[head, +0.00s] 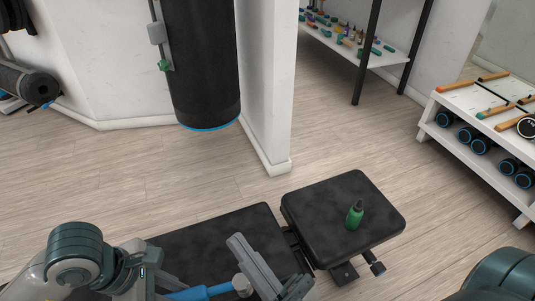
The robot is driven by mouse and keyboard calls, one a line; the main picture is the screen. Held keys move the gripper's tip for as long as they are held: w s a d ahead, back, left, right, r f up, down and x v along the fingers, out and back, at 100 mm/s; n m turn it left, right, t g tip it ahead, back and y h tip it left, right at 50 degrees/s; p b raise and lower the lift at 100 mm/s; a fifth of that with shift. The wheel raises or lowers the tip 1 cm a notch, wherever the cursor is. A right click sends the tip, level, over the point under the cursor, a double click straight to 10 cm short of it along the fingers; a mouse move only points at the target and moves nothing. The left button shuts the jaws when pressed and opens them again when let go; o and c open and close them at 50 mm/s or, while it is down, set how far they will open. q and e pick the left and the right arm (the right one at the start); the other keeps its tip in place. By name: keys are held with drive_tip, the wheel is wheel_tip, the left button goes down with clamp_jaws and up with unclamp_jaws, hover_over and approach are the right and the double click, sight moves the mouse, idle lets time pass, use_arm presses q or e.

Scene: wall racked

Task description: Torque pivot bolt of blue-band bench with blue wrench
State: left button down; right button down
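A black padded bench with a long pad (210,246) and a seat pad (366,195) stands low in front of me. No blue band shows on it, and I cannot make out the pivot bolt. A blue-handled tool (200,293), likely the blue wrench, with a pale round end, lies at the bottom edge, partly cut off. My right gripper (268,264) is over the long pad beside that round end, its grey fingers apart and apparently empty. My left gripper (130,276) is at the tool's left end. Its fingertips are not clear, so I cannot tell whether it holds the tool.
A dark knob (377,268) sticks out at the seat's near side. A black punching bag (204,60) hangs behind. A white rack (461,147) with dumbbells is at right. Wooden floor between is clear.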

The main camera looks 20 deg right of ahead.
use_arm(q)
drive_tip(key=w+a+r+m+g+y, duration=0.2)
drive_tip(key=w+a+r+m, duration=0.2)
drive_tip(key=w+a+m, duration=0.3)
drive_tip(key=w+a+r+m+g+y, duration=0.2)
drive_tip(key=w+a+r+m, duration=0.3)
drive_tip(key=w+a+m, duration=0.3)
drive_tip(key=w+m, duration=0.1)
drive_tip(key=w, duration=0.3)
drive_tip(key=shift+r, duration=0.15)
drive_tip(key=shift+s, duration=0.1)
